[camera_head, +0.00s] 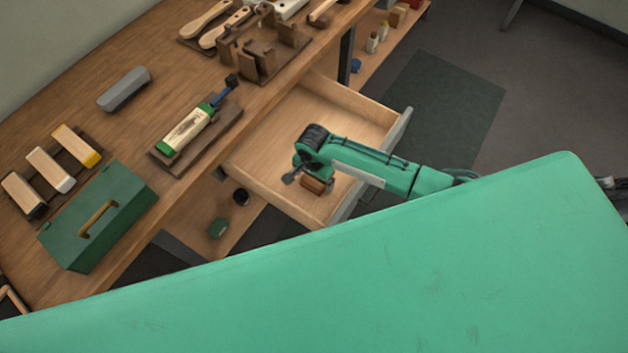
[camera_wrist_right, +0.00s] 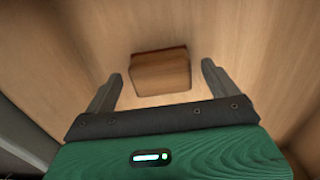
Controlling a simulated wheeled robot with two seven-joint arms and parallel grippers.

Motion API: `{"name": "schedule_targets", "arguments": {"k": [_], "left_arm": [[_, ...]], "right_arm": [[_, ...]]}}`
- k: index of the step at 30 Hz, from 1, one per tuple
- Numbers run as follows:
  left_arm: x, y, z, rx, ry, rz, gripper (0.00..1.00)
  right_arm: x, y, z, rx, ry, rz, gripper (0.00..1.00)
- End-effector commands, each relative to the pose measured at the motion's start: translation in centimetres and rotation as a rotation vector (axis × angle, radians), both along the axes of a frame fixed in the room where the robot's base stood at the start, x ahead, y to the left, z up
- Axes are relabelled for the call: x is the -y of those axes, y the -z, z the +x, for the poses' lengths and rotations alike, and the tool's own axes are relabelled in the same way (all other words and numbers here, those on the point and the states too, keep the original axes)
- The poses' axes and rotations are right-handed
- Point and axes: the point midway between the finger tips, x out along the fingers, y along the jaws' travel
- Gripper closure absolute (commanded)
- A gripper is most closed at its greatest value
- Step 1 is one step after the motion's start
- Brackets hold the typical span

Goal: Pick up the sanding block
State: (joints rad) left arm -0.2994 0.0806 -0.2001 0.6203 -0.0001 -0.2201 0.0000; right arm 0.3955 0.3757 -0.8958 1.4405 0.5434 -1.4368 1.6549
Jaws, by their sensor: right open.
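The sanding block, a small brown block (camera_head: 314,185), lies in the open drawer (camera_head: 268,147) of the workbench. In the right wrist view the block (camera_wrist_right: 160,71) sits on the drawer's wooden floor, ahead of and between my fingers. My right gripper (camera_head: 300,178) reaches into the drawer and partly covers the block in the head view. In the right wrist view my right gripper (camera_wrist_right: 158,82) is open and empty, with clear gaps between the fingers and the block. My left gripper is not in view.
The drawer's walls stand around my right gripper, with the front panel (camera_head: 372,165) close to my arm. The rest of the drawer floor looks clear.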

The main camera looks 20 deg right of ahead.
Motion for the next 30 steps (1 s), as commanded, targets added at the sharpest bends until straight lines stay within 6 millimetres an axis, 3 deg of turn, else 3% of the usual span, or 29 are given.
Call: {"name": "schedule_targets", "arguments": {"k": [3, 11, 18, 30], "left_arm": [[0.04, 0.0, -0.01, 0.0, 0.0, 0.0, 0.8], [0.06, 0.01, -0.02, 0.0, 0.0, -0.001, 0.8], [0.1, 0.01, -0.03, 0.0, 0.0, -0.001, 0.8], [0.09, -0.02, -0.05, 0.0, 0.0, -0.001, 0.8]], "right_arm": [[-0.04, 1.04, -0.01, 0.0, -0.001, 0.0, 0.09], [-0.07, 1.2, 0.01, 0.002, -0.001, 0.001, 0.11], [-0.06, 1.19, 0.01, 0.002, -0.001, 0.001, 0.58], [-0.05, 0.54, 0.01, 0.001, -0.001, 0.001, 0.59]]}}
